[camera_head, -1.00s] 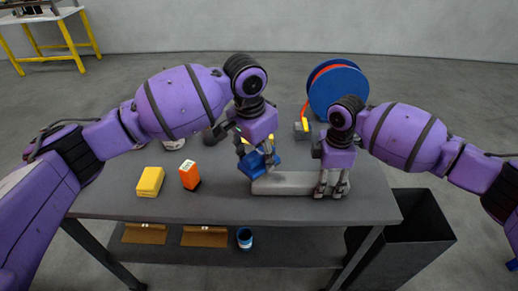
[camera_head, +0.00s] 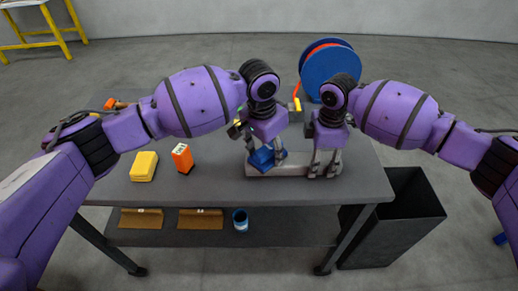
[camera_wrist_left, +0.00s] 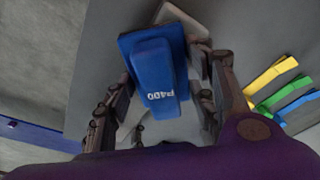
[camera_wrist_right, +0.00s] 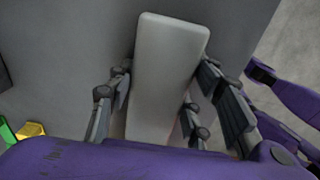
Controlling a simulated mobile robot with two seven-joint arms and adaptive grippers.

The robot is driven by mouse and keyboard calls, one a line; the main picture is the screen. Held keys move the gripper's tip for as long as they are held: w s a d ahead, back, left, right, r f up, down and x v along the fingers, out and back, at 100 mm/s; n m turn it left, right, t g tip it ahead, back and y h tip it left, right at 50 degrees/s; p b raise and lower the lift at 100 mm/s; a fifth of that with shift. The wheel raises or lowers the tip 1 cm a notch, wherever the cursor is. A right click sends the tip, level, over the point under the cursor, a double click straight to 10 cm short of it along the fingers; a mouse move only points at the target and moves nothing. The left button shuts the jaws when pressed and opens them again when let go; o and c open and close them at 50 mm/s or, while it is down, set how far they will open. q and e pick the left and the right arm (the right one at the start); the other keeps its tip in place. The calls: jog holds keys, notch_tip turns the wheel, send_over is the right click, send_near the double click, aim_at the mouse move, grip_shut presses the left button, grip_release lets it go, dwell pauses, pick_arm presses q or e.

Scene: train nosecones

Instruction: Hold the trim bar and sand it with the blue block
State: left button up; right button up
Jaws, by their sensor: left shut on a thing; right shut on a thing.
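The trim bar (camera_head: 296,172) is a grey block lying lengthwise on the dark table (camera_head: 225,187). My right gripper (camera_head: 324,171) is shut on its right part; the bar (camera_wrist_right: 168,70) lies between the fingers in the right wrist view. My left gripper (camera_head: 264,157) is shut on the blue block (camera_head: 266,158), which sits over the left part of the bar. In the left wrist view the blue block (camera_wrist_left: 152,75) is between the fingers, with the grey bar (camera_wrist_left: 183,22) partly hidden behind it. Whether block and bar touch is hard to tell.
A yellow block (camera_head: 144,166) and an orange box (camera_head: 182,157) stand on the table's left. A blue reel (camera_head: 331,70) stands behind. A black bin (camera_head: 398,220) is right of the table. A blue cup (camera_head: 240,219) is on the lower shelf.

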aim_at(284, 154)
pick_arm(q)
jog(key=shift+d, duration=2.2)
jog(key=shift+a, duration=4.35)
jog(key=shift+s+r, duration=0.1)
jog(key=shift+r, duration=4.05)
pick_arm(e)
jog(key=o, duration=1)
jog(key=shift+o, duration=0.2)
jog(key=shift+r, duration=0.1)
notch_tip(284, 154, up, 12)
